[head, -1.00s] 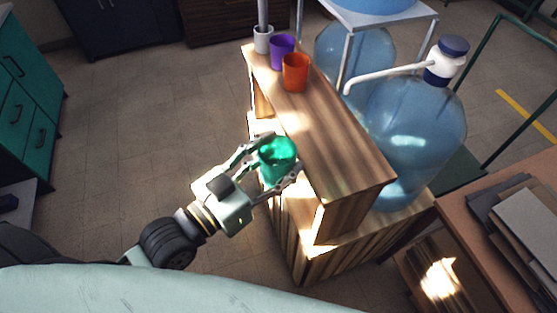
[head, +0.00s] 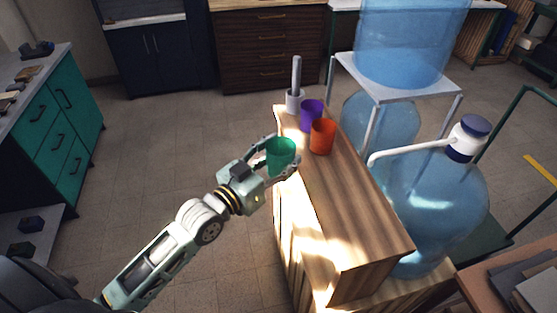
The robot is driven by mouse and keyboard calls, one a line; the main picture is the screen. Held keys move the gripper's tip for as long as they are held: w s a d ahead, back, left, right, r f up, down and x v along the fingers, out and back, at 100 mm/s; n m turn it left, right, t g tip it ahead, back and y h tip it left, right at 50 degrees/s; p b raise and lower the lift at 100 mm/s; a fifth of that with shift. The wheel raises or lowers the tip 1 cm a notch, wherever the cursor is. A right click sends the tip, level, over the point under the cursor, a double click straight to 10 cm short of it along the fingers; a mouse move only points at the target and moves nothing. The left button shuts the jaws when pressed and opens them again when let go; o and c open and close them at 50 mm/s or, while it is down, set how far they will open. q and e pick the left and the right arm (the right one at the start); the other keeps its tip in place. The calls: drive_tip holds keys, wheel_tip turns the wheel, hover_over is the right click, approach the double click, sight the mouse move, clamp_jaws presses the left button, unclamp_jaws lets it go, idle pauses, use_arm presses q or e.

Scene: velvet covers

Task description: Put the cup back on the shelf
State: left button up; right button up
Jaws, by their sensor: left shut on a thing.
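A green cup (head: 281,152) is upright between the fingers of my left gripper (head: 283,170), which is shut on it. The gripper and cup are at the left edge of a wooden shelf (head: 345,205), near its far half. I cannot tell whether the cup's base touches the shelf top. A purple cup (head: 311,115) and an orange cup (head: 322,137) stand on the shelf's far end, just beyond and to the right of the green cup. My right gripper is not in view.
A grey holder with an upright rod (head: 294,98) stands at the shelf's far end. Large blue water bottles (head: 430,215) and a white-topped stand (head: 400,82) are close along the shelf's right side. The near part of the shelf top is clear.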

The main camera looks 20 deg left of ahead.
use_arm(q)
drive_tip(key=shift+w+d+f+b, duration=0.4)
drive_tip(key=shift+w+d, duration=0.15)
drive_tip(key=shift+d, duration=0.2)
drive_tip(key=shift+w+d+f+b, duration=0.35)
drive_tip(key=shift+w+d, duration=0.2)
drive_tip(key=shift+d, duration=0.2)
drive_tip(key=shift+w+d+f+b, duration=0.4)
drive_tip(key=shift+w+d, duration=0.15)
drive_tip(key=shift+d, duration=0.2)
drive_tip(key=shift+w+d+f, duration=0.15)
drive_tip(key=shift+w+d, duration=0.6)
drive_tip(key=shift+d, duration=0.3)
drive_tip(key=shift+w+d+f, duration=0.1)
drive_tip(key=shift+w+d, duration=0.6)
drive_tip(key=shift+d, duration=0.3)
drive_tip(key=shift+w+d+f, duration=0.15)
drive_tip(key=shift+w+d, duration=0.5)
drive_tip(key=shift+d, duration=0.2)
drive_tip(key=shift+w+d+f, duration=0.15)
drive_tip(key=shift+w+d, duration=0.45)
drive_tip(key=shift+d, duration=0.25)
drive_tip(key=shift+f, duration=0.55)
drive_tip(key=o, duration=1.4)
drive_tip(key=shift+s, duration=0.2)
drive_tip(key=v, duration=1.1)
drive_tip(key=shift+s+a, duration=0.1)
drive_tip(key=shift+s, duration=0.25)
